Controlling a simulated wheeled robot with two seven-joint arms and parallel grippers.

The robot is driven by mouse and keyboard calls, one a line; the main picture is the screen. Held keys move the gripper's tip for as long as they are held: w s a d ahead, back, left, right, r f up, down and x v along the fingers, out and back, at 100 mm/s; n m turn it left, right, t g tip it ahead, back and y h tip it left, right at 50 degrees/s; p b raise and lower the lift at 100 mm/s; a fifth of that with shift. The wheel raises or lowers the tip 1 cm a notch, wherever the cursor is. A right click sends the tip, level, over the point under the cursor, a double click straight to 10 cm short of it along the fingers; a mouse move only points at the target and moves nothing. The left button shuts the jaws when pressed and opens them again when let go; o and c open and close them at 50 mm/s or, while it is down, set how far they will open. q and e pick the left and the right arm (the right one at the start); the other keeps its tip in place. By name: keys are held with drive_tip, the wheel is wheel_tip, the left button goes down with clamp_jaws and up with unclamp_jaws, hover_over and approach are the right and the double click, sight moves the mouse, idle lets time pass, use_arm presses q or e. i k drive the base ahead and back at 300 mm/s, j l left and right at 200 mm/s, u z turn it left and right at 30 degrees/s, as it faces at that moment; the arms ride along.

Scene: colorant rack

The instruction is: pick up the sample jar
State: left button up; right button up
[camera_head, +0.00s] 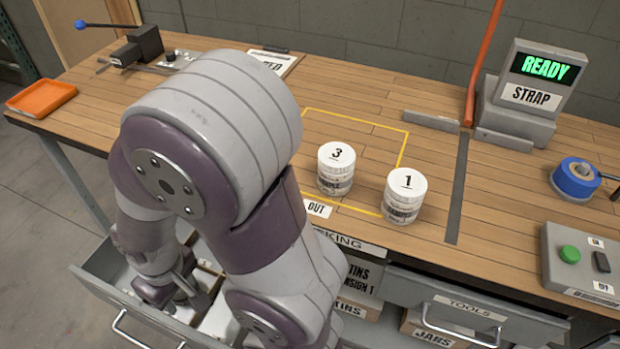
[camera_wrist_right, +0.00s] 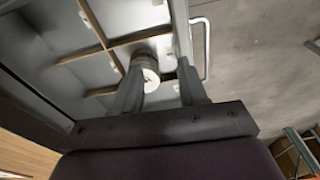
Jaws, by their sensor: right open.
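A jar with a white lid (camera_wrist_right: 151,77) is in a compartment of the open drawer in the right wrist view. It lies between the two fingers, closer to the left one, which partly covers it. My right gripper (camera_wrist_right: 163,72) is open and points down into the drawer; I cannot tell whether a finger touches the jar. In the head view the gripper (camera_head: 180,288) is low in the drawer, and the jar is not clearly visible there. Two more white-lidded jars, marked 3 (camera_head: 336,168) and 1 (camera_head: 405,196), stand upright on the bench. My left gripper is not in view.
The open drawer (camera_head: 128,317) has thin dividers (camera_wrist_right: 112,44) and raised walls around the gripper. My right arm covers much of the bench. A yellow outline (camera_head: 375,122) marks the bench, with a READY display (camera_head: 545,68) and a blue tape roll (camera_head: 576,178) further right.

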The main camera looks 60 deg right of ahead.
sight(336, 160)
drive_tip(key=z, duration=2.45)
